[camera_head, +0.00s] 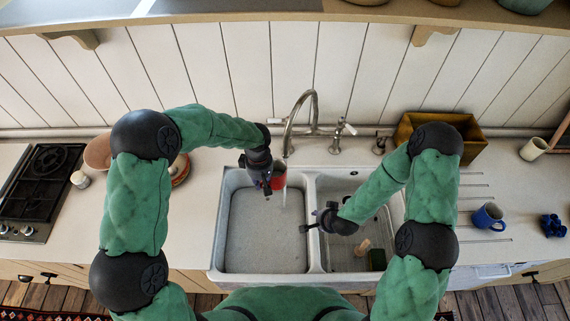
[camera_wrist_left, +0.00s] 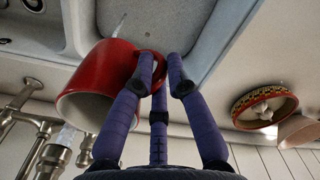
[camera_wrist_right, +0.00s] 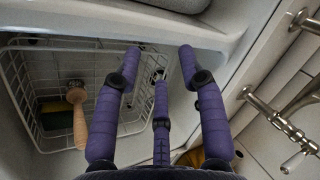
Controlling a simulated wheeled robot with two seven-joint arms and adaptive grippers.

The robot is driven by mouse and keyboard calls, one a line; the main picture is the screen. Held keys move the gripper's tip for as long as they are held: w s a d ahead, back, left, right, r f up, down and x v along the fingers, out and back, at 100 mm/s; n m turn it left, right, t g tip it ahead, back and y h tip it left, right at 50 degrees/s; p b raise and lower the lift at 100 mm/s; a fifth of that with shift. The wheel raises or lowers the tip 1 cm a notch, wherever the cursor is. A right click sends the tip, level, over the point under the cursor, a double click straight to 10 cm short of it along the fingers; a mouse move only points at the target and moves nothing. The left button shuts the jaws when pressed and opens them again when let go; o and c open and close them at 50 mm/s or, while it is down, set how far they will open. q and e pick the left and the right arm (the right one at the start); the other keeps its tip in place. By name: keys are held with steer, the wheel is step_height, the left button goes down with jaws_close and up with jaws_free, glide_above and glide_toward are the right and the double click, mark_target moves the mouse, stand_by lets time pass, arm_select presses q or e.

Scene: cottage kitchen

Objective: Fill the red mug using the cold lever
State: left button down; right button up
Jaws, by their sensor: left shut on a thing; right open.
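The red mug (camera_head: 278,180) is over the left basin, just below the spout of the steel tap (camera_head: 289,148). My left gripper (camera_head: 267,190) is shut on the mug's handle; in the left wrist view the fingers (camera_wrist_left: 163,78) close around the red mug's (camera_wrist_left: 95,88) handle. A thin water stream (camera_head: 284,197) shows below the spout; whether it enters the mug or passes beside it I cannot tell. The lever (camera_head: 345,128) stands right of the spout, also in the right wrist view (camera_wrist_right: 294,163). My right gripper (camera_head: 318,222) is open and empty over the basin divider.
The right basin holds a white wire basket (camera_wrist_right: 98,46) with a wooden-handled brush (camera_wrist_right: 79,118) and a sponge. A wooden crate (camera_head: 470,148), a cream cup (camera_head: 533,149) and a blue mug (camera_head: 488,217) stand right. A hob (camera_head: 38,190) is far left. The left basin (camera_head: 232,265) is otherwise clear.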

steer(key=shift+w, duration=0.1)
steer(key=c, duration=0.8)
steer(key=shift+w+d+r+n, duration=0.1)
steer(key=shift+w+r+n, duration=0.05)
steer(key=shift+w+n, duration=0.2)
jaws_close()
steer(key=w+d+r+n+t+h, duration=0.2)
steer(key=w+r+n+t, duration=0.35)
steer(key=w+n, duration=0.4)
steer(key=n+t+h, duration=0.4)
steer(key=n+t, duration=0.2)
steer(key=n, duration=0.5)
glide_toward(347, 126)
steer(key=s+a+r, duration=0.1)
steer(key=s+a, duration=0.4)
steer(key=s, duration=0.1)
arm_select(q)
steer(key=shift+s+a, duration=1)
arm_select(e)
steer(key=w+d+f, duration=0.2)
steer(key=w+d, duration=0.4)
steer(key=w, duration=0.5)
